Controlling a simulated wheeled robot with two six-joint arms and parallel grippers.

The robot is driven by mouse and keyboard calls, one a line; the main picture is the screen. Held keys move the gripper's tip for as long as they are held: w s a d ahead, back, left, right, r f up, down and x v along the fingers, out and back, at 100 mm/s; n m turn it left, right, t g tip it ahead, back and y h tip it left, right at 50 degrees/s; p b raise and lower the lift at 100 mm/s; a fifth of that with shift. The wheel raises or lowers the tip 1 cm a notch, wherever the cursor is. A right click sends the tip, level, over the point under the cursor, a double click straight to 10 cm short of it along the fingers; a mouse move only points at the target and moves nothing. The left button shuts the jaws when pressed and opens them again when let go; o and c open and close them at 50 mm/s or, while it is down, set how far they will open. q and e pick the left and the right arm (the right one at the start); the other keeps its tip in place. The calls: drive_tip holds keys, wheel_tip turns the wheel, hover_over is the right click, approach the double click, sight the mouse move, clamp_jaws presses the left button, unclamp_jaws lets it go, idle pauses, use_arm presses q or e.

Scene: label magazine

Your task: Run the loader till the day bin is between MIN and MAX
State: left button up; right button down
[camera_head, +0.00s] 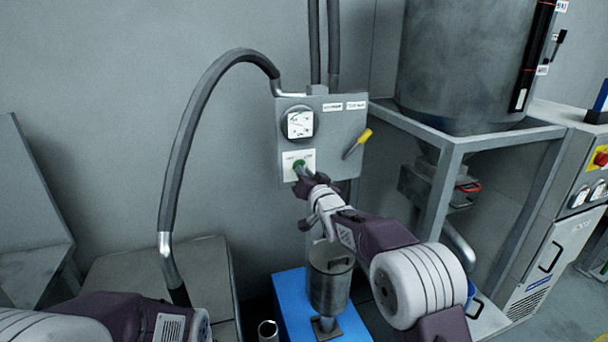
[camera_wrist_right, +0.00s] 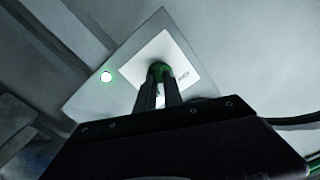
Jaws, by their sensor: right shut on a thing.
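My right gripper (camera_head: 304,180) is at the knob. In the right wrist view its fingers (camera_wrist_right: 159,84) are shut on the green knob (camera_wrist_right: 158,68), and a lit lamp (camera_wrist_right: 106,76) glows white-green on the box. The large grey bin (camera_head: 455,65) stands at upper right, with a dark level strip (camera_head: 530,58) and small labels too small to read. My left arm shows at lower left; its gripper is out of view.
A ribbed hose (camera_head: 192,125) arches from the box down to the left. A metal canister (camera_head: 330,280) stands on a blue base (camera_head: 293,300) below my right arm. A grey frame (camera_head: 440,195) carries the bin. A cabinet with a red knob (camera_head: 600,158) stands far right.

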drive_tip(key=shift+m, duration=1.8)
drive_tip(key=c, duration=1.5)
unclamp_jaws()
drive_tip(key=shift+o, duration=0.2)
drive_tip(key=b+v, duration=0.1)
drive_tip(key=v, duration=0.8)
drive_tip(key=shift+b, duration=0.4)
